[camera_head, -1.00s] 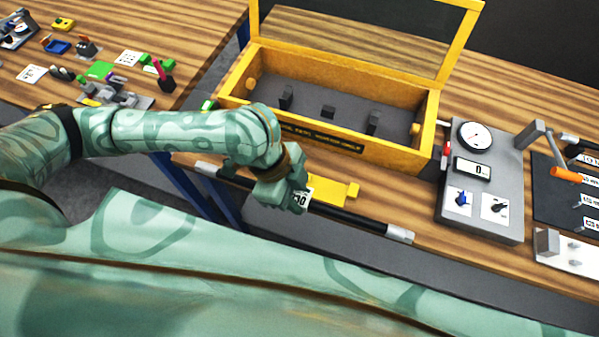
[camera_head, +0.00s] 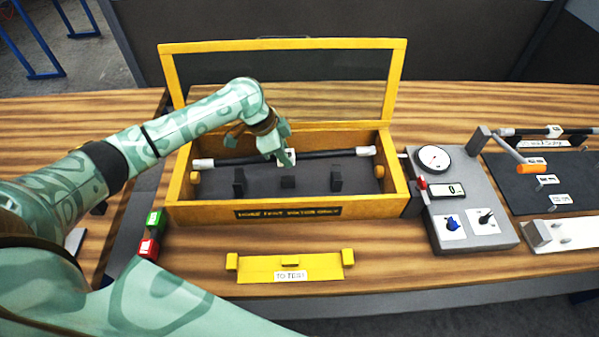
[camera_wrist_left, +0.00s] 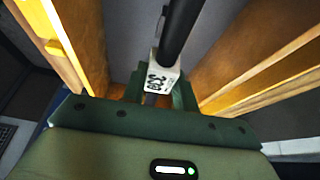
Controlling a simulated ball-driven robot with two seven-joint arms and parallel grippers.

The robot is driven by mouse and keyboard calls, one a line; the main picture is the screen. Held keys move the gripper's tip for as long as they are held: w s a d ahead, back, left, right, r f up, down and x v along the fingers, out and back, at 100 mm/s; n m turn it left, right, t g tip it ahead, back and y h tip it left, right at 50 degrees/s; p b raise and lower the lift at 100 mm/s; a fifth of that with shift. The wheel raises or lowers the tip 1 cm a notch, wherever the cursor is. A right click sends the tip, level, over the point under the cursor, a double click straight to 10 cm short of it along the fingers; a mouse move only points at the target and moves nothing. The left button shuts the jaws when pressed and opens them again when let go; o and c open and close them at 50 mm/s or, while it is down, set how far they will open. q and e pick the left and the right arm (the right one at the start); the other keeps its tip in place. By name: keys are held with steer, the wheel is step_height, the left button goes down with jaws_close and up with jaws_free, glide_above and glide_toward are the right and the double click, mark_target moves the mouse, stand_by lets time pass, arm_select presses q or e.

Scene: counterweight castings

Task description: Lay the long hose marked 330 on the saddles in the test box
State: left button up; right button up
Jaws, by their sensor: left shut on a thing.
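The long black hose (camera_head: 330,154) has pale metal ends and a white tag that reads 330, upside down, in the left wrist view (camera_wrist_left: 160,78). My left gripper (camera_head: 286,158) is shut on it near its middle, at the tag. The hose lies lengthwise over the back part of the open yellow test box (camera_head: 195,211), behind the dark saddles (camera_head: 238,182) as seen from the head. The middle saddle (camera_head: 288,182) and right saddle (camera_head: 336,181) show empty. I cannot tell how high the hose is above the box floor. My right gripper is not in view.
The box's yellow-framed lid (camera_head: 402,85) stands open behind it. A yellow TO TEST holder (camera_head: 290,266) lies empty in front. A grey gauge panel (camera_head: 470,205) stands close on the right, with a rack (camera_head: 515,180) beyond. Green (camera_head: 155,220) and red (camera_head: 148,249) blocks sit front left.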

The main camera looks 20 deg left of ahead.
arm_select(q)
steer(key=shift+w, duration=0.15)
steer(key=shift+d+m, duration=0.2)
steer(key=shift+m, duration=0.2)
steer(key=shift+a, duration=0.1)
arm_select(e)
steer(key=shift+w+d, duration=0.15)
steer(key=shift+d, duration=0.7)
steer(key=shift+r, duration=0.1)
